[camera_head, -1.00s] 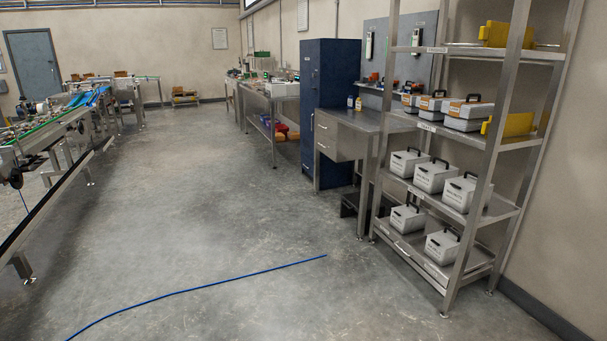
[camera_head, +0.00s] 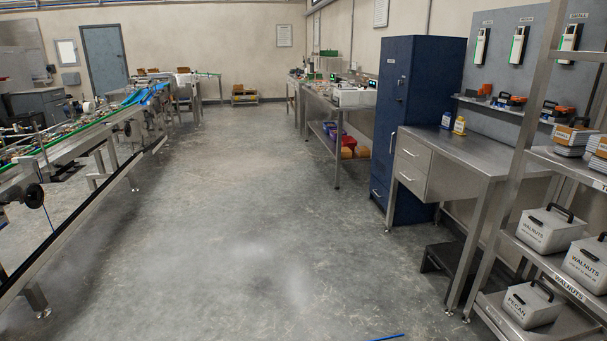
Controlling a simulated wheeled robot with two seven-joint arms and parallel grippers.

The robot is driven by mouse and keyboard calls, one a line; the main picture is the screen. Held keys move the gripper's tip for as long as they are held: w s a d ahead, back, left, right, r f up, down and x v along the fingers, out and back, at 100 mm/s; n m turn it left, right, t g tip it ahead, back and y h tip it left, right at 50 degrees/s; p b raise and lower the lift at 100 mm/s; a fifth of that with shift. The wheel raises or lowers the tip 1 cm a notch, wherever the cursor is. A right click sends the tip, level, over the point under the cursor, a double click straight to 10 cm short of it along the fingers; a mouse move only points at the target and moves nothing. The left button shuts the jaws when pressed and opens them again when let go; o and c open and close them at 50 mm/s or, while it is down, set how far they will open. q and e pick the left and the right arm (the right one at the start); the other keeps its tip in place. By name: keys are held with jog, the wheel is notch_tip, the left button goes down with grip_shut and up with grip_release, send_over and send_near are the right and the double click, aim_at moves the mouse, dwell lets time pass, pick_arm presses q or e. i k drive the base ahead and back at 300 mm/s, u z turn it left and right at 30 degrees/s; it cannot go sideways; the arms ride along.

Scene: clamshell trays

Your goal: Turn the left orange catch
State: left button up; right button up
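No orange catch can be made out in the head view. Orange and black items, too small to identify, sit on a narrow ledge of the grey wall panel (camera_head: 500,75) at the right. A conveyor line (camera_head: 80,150) with a green edge and a blue section runs along the left. Neither of my grippers shows in the view.
A steel desk (camera_head: 450,155) with drawers and a blue cabinet (camera_head: 413,120) stand at the right. A shelf rack (camera_head: 515,165) with grey boxes is nearest on the right. A black step (camera_head: 455,258) sits under the desk.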

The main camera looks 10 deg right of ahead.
aim_at(487, 89)
jog(key=u, duration=0.1)
jog(key=i, duration=3.9)
jog(key=z, duration=0.95)
jog(key=i, duration=2.05)
jog(key=z, duration=0.9)
